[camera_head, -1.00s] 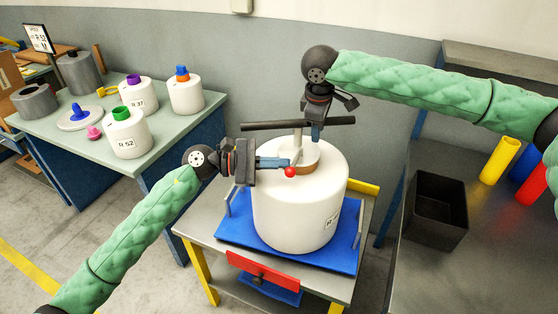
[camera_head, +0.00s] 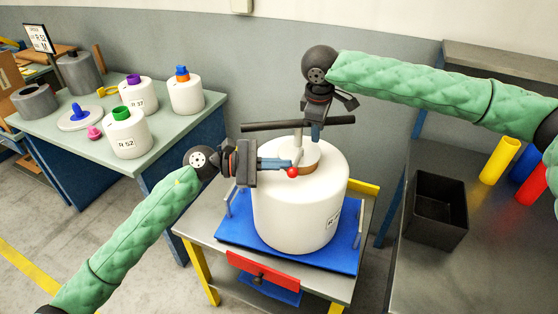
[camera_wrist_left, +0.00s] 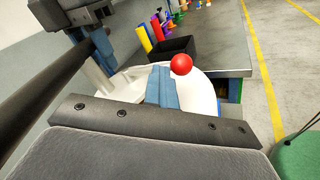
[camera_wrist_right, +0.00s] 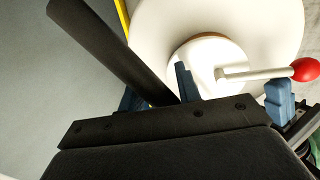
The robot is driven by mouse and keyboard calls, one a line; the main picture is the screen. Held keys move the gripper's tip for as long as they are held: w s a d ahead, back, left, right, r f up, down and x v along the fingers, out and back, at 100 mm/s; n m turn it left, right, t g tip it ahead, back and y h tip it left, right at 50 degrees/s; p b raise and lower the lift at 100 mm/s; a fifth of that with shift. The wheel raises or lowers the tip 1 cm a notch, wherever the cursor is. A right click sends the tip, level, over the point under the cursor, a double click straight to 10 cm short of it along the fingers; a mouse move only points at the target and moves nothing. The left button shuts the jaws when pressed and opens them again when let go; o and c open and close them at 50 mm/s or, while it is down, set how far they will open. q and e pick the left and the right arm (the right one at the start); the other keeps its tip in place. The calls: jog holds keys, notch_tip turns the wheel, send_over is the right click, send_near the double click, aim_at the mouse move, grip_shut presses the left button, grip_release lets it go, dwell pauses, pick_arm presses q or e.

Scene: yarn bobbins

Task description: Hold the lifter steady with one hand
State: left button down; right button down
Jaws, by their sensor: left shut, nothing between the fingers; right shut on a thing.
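The lifter stands upright in the top of a large white bobbin (camera_head: 290,220). It has a black crossbar (camera_head: 270,125), a pale post and a lever with a red ball (camera_head: 292,172). My right gripper (camera_head: 316,131) is shut on the crossbar, right of the post; the bar also crosses the right wrist view (camera_wrist_right: 115,50). My left gripper (camera_head: 290,163) is shut and empty, its fingertips just beside the lever and ball. In the left wrist view the red ball (camera_wrist_left: 181,65) sits just past the shut blue fingers (camera_wrist_left: 162,88); whether they touch is unclear.
The bobbin rests on a blue plate (camera_head: 235,232) on a small table with yellow legs. A left table (camera_head: 80,145) holds several bobbins. On the right bench are a black bin (camera_head: 437,208) and coloured tubes (camera_head: 500,160). A wall is close behind.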

pick_arm(q)
jog(key=shift+s+d, duration=0.1)
jog(key=shift+s, duration=0.05)
pick_arm(e)
jog(key=shift+w+r, duration=0.15)
pick_arm(q)
jog(key=shift+w+a+f, duration=0.15)
jog(key=shift+w+a, duration=0.4)
jog(key=shift+w, duration=0.15)
jog(key=shift+w+a+f, duration=0.15)
jog(key=shift+w+a, duration=1.3)
jog(key=shift+w, duration=0.05)
jog(key=shift+a, duration=0.1)
jog(key=shift+w+a+f, duration=0.15)
jog(key=shift+w+a, duration=0.7)
jog(key=shift+w, duration=0.05)
jog(key=shift+w+a+f, duration=0.15)
jog(key=shift+w+a, duration=0.7)
pick_arm(e)
jog(key=c, duration=1.1)
grip_release()
